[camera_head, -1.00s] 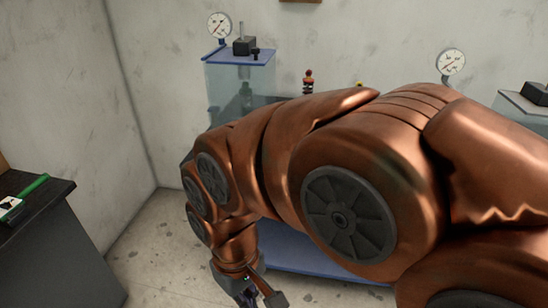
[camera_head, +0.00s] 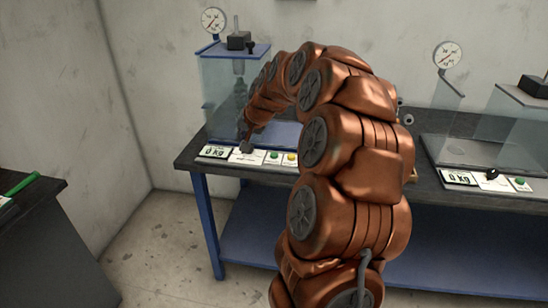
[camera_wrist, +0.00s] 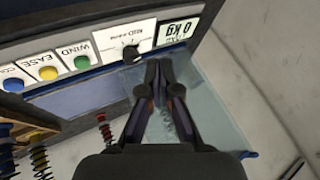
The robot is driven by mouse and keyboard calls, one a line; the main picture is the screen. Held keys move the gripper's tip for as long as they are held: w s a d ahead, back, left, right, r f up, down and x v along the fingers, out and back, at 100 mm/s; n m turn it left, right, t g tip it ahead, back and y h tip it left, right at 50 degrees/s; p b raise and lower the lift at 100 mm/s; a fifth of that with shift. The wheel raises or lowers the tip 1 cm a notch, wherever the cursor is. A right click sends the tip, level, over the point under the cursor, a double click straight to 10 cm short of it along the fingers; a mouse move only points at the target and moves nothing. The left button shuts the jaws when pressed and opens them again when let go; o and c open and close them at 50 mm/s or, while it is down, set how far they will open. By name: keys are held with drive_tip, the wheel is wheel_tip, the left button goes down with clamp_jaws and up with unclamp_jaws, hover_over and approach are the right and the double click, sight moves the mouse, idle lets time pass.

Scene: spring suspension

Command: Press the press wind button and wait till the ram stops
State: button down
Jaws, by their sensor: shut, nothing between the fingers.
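The press with a clear-walled tank (camera_head: 222,85) stands at the left of the back bench. In the wrist view its control strip appears upside down, with a green WIND button (camera_wrist: 82,62), a yellow EASE button (camera_wrist: 48,73), a blue button (camera_wrist: 13,84) and a black knob (camera_wrist: 131,52). The green button also shows in the head view (camera_head: 274,156). My gripper (camera_wrist: 158,66) is shut and empty, with its tips near the knob and the 0 kg display, to the right of the green button in the wrist view. It looks apart from the button.
A 0 kg display (camera_wrist: 174,29) sits beside the knob. Several coil springs, one red (camera_wrist: 103,130), stand near the panel in the wrist view. A second station with a gauge (camera_head: 447,55) is at the right. A dark side bench (camera_head: 35,235) is at the left.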

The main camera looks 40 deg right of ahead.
sight(275, 155)
drive_tip(key=d+m+t+h, duration=0.1)
drive_tip(key=d+m+h, duration=0.1)
drive_tip(key=d, duration=1.2)
drive_tip(key=shift+d+f+m+h, duration=0.15)
drive_tip(key=shift+f+m+h, duration=0.2)
drive_tip(key=shift+m, duration=0.25)
drive_tip(key=shift+f+b, duration=0.15)
drive_tip(key=shift+b, duration=0.15)
drive_tip(key=shift+f+b, duration=1.6)
drive_tip(key=shift+f, duration=2.75)
drive_tip(key=shift+f+b, duration=0.3)
drive_tip(key=shift+f, duration=0.1)
